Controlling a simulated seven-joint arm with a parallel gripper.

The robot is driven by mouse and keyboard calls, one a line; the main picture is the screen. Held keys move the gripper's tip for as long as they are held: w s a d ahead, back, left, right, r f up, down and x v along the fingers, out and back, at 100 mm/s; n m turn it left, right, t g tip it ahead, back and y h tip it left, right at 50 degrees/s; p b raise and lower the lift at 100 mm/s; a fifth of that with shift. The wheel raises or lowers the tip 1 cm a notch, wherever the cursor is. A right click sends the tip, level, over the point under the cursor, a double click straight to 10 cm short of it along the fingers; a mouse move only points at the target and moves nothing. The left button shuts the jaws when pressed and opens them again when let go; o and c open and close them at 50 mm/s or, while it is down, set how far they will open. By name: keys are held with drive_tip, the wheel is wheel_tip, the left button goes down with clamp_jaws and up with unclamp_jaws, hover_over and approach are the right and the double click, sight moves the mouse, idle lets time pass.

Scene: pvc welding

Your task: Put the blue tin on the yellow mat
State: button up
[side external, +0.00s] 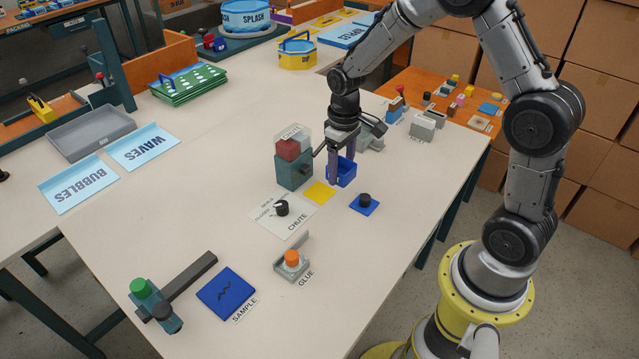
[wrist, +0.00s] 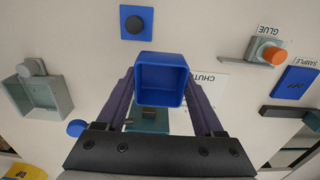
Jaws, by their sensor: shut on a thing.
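The blue tin (side external: 343,178) is a small open-topped box, upright and empty inside as seen in the wrist view (wrist: 161,84). My gripper (side external: 341,162) is shut on it, with one purple finger on each side; the fingers also flank it in the wrist view (wrist: 160,95). I cannot tell whether the tin touches the table or hangs just above it. The yellow mat (side external: 319,193) is a small flat square lying bare on the table, just left of and nearer the camera than the tin. I cannot make out the mat in the wrist view.
The teal chute block (side external: 294,172) with a clear, red-filled top stands close left of my gripper. A black knob on a blue plate (side external: 364,203) lies right of the mat. The chute dial panel (side external: 284,212) lies in front.

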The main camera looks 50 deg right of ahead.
hover_over(320, 193)
wheel_tip(320, 193, down, 6)
drive_tip(key=shift+s+f, duration=0.1)
drive_tip(key=shift+f, duration=0.15)
drive_tip(key=shift+w+f, duration=0.2)
drive_tip(key=shift+f, duration=1.55)
drive_tip(key=shift+f, duration=0.15)
drive_tip(key=o, duration=1.4)
drive_tip(key=shift+c, duration=0.2)
